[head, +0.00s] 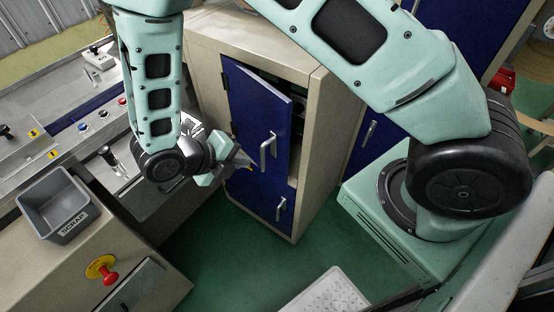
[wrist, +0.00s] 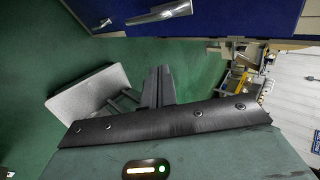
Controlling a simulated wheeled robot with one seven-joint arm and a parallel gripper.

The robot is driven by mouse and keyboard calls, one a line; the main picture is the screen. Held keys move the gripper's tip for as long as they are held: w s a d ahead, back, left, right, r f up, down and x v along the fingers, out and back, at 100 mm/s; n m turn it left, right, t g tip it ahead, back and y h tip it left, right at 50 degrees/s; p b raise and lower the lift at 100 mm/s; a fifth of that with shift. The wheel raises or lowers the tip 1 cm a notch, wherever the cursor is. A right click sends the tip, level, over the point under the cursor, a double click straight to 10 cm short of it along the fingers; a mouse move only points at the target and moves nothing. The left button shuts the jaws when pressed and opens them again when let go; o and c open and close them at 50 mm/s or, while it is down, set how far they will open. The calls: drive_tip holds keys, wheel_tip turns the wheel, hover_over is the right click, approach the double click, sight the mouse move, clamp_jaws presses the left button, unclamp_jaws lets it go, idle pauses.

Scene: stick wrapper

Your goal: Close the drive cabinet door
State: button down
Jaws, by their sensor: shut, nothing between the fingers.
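The drive cabinet (head: 325,130) is a beige box with two blue doors in the head view. Its upper blue door (head: 257,115) stands partly open, with a dark gap along its right edge and a metal handle (head: 267,146). The lower blue door (head: 258,198) looks shut and has its own handle (head: 280,208). My gripper (head: 250,166) is shut and empty, in front of the doors and left of the upper handle. In the wrist view my gripper (wrist: 158,75) points away over the green floor, with a blue door (wrist: 200,15) and handle (wrist: 158,14) at the top. I cannot tell whether it touches the door.
A grey scrap bin (head: 57,205) and a red stop button (head: 108,277) sit on the beige console at left. A machine bench with knobs (head: 100,115) lies behind. Green floor (head: 235,265) is free before the cabinet. A pale step (head: 325,292) stands at the bottom.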

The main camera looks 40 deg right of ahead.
sight(288, 149)
drive_tip(key=shift+n, duration=0.3)
drive_tip(key=p+x, duration=0.1)
drive_tip(key=x, duration=0.3)
drive_tip(key=d+r+p+x, duration=0.1)
drive_tip(key=p+x, duration=0.1)
drive_tip(key=x, duration=0.1)
drive_tip(key=p+x, duration=0.1)
drive_tip(key=x, duration=0.3)
drive_tip(key=shift+w+d+p, duration=0.15)
drive_tip(key=shift+d+p, duration=0.25)
drive_tip(key=shift+d, duration=0.1)
drive_tip(key=shift+d+f, duration=0.15)
drive_tip(key=shift+d, duration=0.45)
drive_tip(key=shift+d, duration=0.1)
drive_tip(key=d, duration=0.3)
drive_tip(key=shift+w+d, duration=0.15)
drive_tip(key=shift+d, duration=0.2)
drive_tip(key=shift+a, duration=0.15)
